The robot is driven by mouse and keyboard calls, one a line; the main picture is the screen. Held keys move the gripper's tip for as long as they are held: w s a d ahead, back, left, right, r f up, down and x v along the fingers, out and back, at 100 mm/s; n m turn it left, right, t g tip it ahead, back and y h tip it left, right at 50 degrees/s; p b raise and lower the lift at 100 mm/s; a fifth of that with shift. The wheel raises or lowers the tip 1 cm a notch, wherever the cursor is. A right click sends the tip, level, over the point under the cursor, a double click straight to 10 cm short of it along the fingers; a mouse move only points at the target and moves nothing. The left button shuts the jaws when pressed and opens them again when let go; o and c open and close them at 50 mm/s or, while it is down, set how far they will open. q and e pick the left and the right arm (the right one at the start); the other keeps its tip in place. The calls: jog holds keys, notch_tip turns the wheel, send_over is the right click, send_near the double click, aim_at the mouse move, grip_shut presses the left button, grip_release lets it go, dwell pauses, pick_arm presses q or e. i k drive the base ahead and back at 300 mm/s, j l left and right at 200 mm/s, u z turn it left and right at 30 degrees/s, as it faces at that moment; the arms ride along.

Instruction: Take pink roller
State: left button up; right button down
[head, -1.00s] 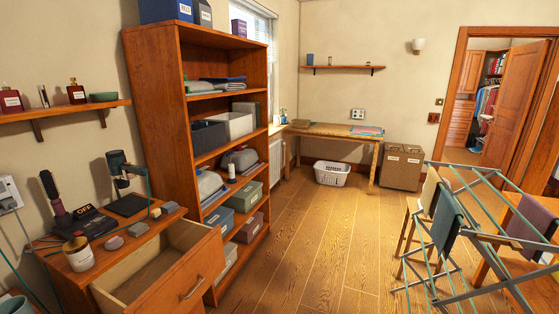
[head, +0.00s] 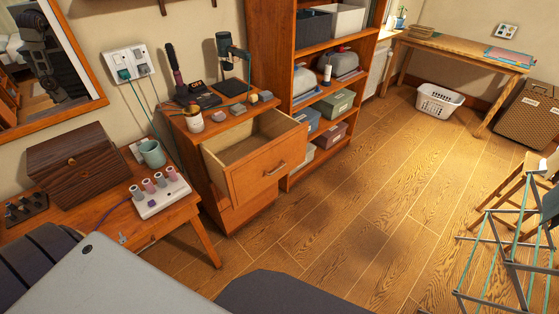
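Several small rollers stand upright in a row on a white heater base (head: 163,197) on the wooden table at the left. One pinkish roller (head: 148,185) is near the middle of the row; at this size I cannot tell surely which is the pink one. Neither of my grippers is in view, and no gripper is seen near the rollers.
A dark wooden box (head: 75,165) and a green mug (head: 152,153) stand behind the rollers. An open, empty-looking drawer (head: 262,165) juts out to their right. A drying rack (head: 515,240) stands at the right. The floor (head: 330,220) between is clear.

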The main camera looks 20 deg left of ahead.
aim_at(148, 184)
jog(key=u, duration=2.1)
